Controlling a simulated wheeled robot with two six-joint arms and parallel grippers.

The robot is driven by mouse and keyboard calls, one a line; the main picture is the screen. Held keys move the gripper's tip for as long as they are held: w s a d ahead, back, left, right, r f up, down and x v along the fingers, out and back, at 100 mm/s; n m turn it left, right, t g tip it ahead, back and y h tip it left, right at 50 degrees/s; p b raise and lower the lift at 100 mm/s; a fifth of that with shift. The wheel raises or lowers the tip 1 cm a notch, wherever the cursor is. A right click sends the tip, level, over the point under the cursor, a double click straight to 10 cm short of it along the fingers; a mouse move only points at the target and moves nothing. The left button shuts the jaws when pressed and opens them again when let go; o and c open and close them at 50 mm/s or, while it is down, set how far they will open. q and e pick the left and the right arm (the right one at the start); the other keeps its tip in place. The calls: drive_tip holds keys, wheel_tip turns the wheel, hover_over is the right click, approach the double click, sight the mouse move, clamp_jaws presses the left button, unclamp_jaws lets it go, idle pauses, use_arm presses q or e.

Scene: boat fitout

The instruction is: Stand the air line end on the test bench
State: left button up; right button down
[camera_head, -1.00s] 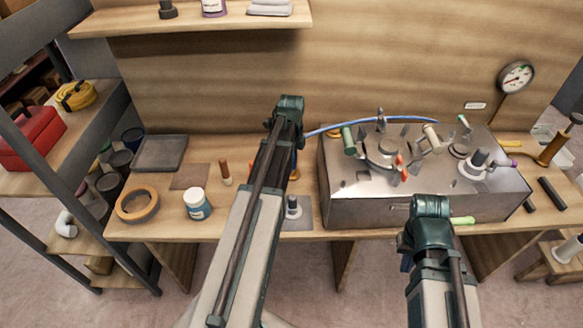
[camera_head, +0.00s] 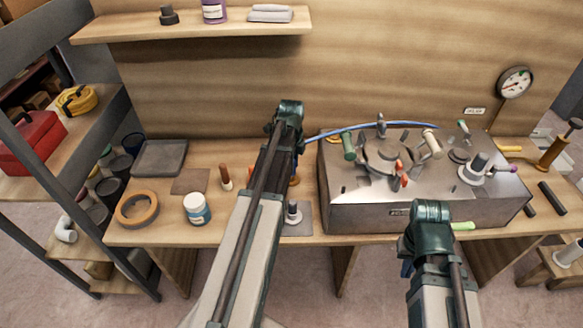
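The blue air line (camera_head: 365,127) arcs from behind my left wrist to the right, over the back of the metal test bench (camera_head: 370,215). Its left end is hidden behind my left arm, so I cannot tell whether it is held. My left gripper (camera_head: 297,160) points away beneath its wrist and is mostly hidden, left of the test bench. My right gripper (camera_head: 406,268) is in front of the bench's front face, mostly hidden by its own wrist; its fingers do not show clearly.
The bench top carries a round fixture (camera_head: 388,155) with several handles and a grey cylinder (camera_head: 478,163). A gauge (camera_head: 515,82) stands at the back right. A white jar (camera_head: 197,209), tape roll (camera_head: 137,208) and grey tray (camera_head: 160,157) lie left. Shelving bounds the left side.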

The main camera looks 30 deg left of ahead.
use_arm(q)
wheel_tip(320, 180, up, 12)
drive_tip(key=p, duration=1.1)
drive_tip(key=shift+p, duration=0.35)
use_arm(e)
wheel_tip(320, 180, up, 12)
